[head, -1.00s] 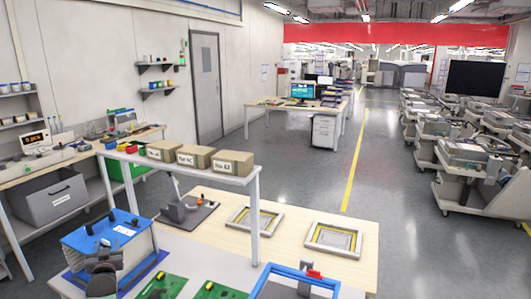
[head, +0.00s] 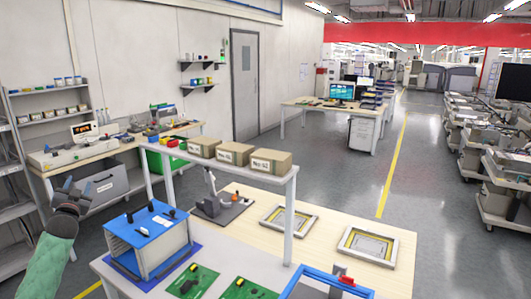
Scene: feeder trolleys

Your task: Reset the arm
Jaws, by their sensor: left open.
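My left gripper (head: 72,188) shows at the lower left of the head view, at the end of my green-sleeved arm. It is open and nothing shows between its fingers. It is left of the blue-topped box (head: 147,228) on the near workbench and apart from it. My right gripper is out of the picture.
The workbench holds green circuit boards (head: 192,281), a blue frame (head: 322,283) and two framed panels (head: 288,219). A shelf (head: 222,168) above it carries cartons. A grey bin (head: 103,187) stands behind my left gripper. Feeder trolleys (head: 507,180) stand at the right; the aisle is clear.

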